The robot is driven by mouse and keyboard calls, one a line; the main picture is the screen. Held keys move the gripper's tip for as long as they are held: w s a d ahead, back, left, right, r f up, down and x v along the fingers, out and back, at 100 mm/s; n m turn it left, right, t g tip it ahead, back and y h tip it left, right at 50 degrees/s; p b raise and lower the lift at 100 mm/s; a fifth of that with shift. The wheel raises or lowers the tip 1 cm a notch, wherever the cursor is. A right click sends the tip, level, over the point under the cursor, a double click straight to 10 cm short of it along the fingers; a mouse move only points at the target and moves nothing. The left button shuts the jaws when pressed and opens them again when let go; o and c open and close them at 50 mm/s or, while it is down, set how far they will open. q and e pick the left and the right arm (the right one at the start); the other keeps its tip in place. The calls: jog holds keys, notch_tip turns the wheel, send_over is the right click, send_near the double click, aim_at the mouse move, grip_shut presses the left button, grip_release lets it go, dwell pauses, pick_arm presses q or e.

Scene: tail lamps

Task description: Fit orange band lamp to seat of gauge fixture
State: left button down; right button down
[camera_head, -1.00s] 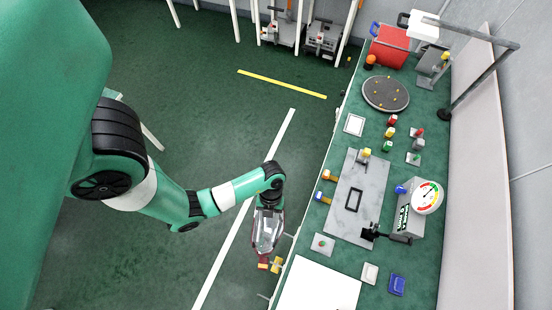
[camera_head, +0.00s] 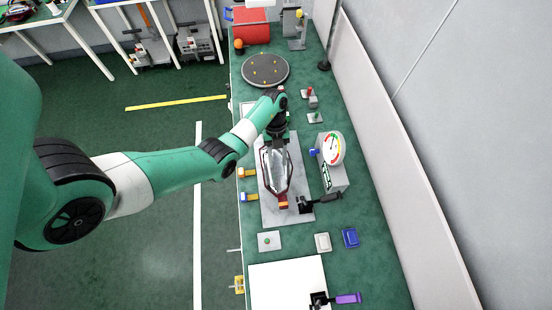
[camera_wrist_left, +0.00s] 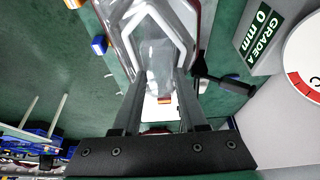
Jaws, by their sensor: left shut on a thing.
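My left gripper (camera_head: 278,137) is shut on the lamp (camera_head: 275,172), a long clear shell with dark red edges. An orange patch (camera_head: 283,204) shows at its near end. The lamp is over the gauge fixture's grey marble plate (camera_head: 270,214) and hides the black-framed seat there. I cannot tell whether it touches the plate. In the left wrist view both fingers (camera_wrist_left: 160,82) grip the clear lamp (camera_wrist_left: 155,40), whose far part runs out of the top of the picture. My right gripper is not in view.
A black toggle clamp (camera_head: 318,202) stands by the plate's right side, close to the lamp. A dial gauge (camera_head: 333,149) on a grey block stands further right. A round dark turntable (camera_head: 265,69) is at the back. A white board (camera_head: 287,283) lies in front.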

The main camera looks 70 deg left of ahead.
pick_arm(q)
jog(key=shift+r, duration=0.1)
notch_tip(320, 180, down, 6)
jog(key=b, duration=0.5)
jog(key=shift+r, duration=0.15)
jog(key=shift+b, duration=0.3)
dwell(0.4)
jog(key=shift+f+b, duration=1.35)
jog(key=shift+f, duration=0.05)
jog(key=shift+c, duration=1.8)
grip_release()
jog(key=p+v, duration=0.6)
jog(key=v, duration=0.5)
jog(key=shift+w+a+r, duration=0.1)
jog(key=shift+r, duration=0.25)
